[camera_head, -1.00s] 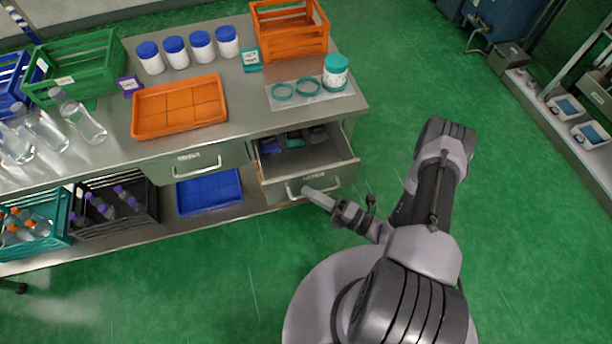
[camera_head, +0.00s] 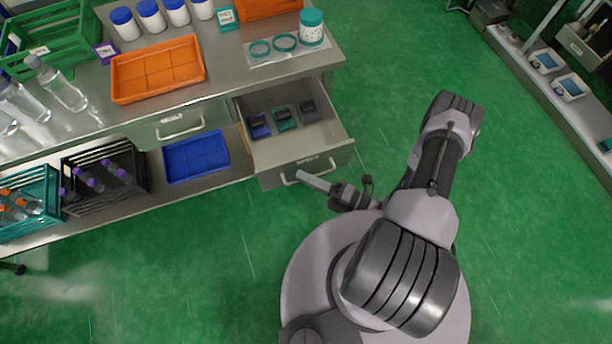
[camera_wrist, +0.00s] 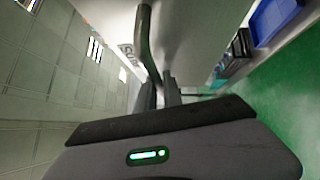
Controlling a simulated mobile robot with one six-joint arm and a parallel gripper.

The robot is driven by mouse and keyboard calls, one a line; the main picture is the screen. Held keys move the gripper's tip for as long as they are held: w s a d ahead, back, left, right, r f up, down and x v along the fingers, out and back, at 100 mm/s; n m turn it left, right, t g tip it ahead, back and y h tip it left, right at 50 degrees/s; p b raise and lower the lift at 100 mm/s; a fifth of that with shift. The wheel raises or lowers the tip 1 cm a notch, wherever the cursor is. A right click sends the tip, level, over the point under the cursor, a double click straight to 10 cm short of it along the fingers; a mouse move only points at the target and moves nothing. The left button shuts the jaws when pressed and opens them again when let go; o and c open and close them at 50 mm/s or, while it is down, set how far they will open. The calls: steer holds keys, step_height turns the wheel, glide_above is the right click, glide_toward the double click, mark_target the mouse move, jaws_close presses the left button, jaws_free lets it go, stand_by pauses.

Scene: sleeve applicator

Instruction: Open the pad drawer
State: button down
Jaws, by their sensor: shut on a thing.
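The pad drawer (camera_head: 283,135) is the right-hand drawer under the steel counter, and it stands pulled well out. Inside lie a blue pad (camera_head: 259,124), a teal pad (camera_head: 284,118) and a dark grey pad (camera_head: 309,110). My gripper (camera_head: 301,176) is at the handle (camera_head: 287,180) on the drawer front and is shut on it. In the wrist view the handle (camera_wrist: 145,45) runs as a curved bar to my gripper's fingers (camera_wrist: 170,90). The exact finger contact is partly hidden.
A second drawer (camera_head: 181,124) to the left is closed. The counter holds an orange tray (camera_head: 158,70), bottles, a green crate (camera_head: 47,38) and a teal-lidded jar (camera_head: 312,28). A blue tray (camera_head: 196,157) lies on the lower shelf.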

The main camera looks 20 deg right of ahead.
steer(key=c, duration=1.8)
jaws_free()
steer(key=shift+o, duration=0.2)
steer(key=p+v, duration=0.1)
steer(key=v, duration=1.6)
steer(key=shift+s+d, duration=0.15)
steer(key=shift+s, duration=0.05)
